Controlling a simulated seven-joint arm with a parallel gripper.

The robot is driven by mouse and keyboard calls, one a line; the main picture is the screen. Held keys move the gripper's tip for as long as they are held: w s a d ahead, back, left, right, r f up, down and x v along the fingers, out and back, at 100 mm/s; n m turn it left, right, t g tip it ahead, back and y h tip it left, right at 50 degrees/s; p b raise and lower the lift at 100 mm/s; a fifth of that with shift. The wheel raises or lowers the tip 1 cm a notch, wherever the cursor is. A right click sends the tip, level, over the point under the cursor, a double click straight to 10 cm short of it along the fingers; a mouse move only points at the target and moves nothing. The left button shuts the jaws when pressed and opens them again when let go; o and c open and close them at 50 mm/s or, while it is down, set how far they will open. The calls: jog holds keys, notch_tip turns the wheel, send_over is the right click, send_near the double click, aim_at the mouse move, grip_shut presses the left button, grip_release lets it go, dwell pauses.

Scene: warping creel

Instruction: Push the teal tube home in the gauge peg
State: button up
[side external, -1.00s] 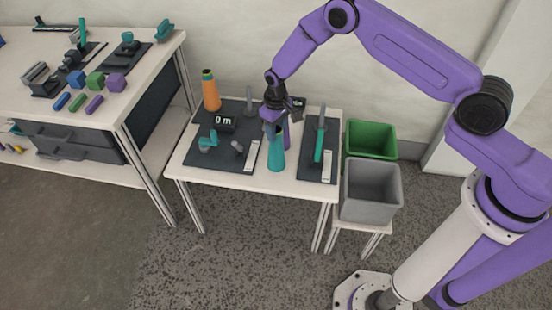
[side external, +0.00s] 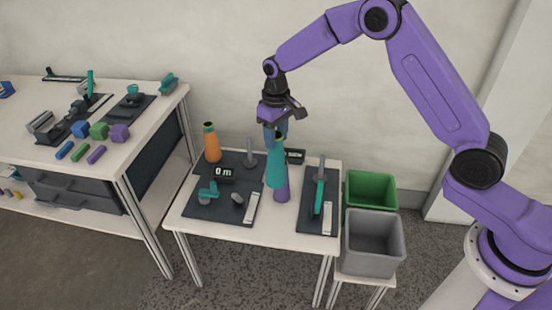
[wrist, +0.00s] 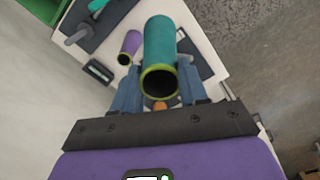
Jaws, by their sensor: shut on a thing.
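My gripper (side external: 276,132) is shut on the upper part of the teal tube (side external: 275,170), above the small table. The tube is near upright, its wider end down. In the wrist view the teal tube (wrist: 160,42) lies between the fingers (wrist: 158,95), its yellow-green rimmed mouth facing the camera. A grey peg (side external: 250,154) stands on the left dark mat (side external: 190,207). Another grey peg (side external: 321,168) stands on the right dark mat (side external: 306,222). I cannot tell which is the gauge peg. The teal tube is apart from both pegs.
A purple tube (side external: 282,190) stands close to the teal one in the picture. An orange tube (side external: 211,143) stands at back left. Readouts (side external: 223,173) (side external: 294,156), a teal fixture (side external: 208,192) and a teal bar (side external: 319,194) are nearby. Green and grey bins (side external: 371,191) stand right.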

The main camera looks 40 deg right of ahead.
jog(key=r, duration=0.4)
jog(key=shift+w+d+r, duration=0.2)
jog(key=shift+d+r, duration=0.15)
jog(key=w+d+m, duration=0.3)
jog(key=d, duration=1)
jog(key=w+d+m, duration=0.3)
jog(key=d, duration=0.9)
notch_tip(320, 180, down, 10)
jog(key=shift+w+d+m, duration=0.15)
jog(key=shift+d+m, duration=0.15)
jog(key=shift+d, duration=0.1)
jog(key=shift+f, duration=0.5)
jog(key=shift+f, duration=0.55)
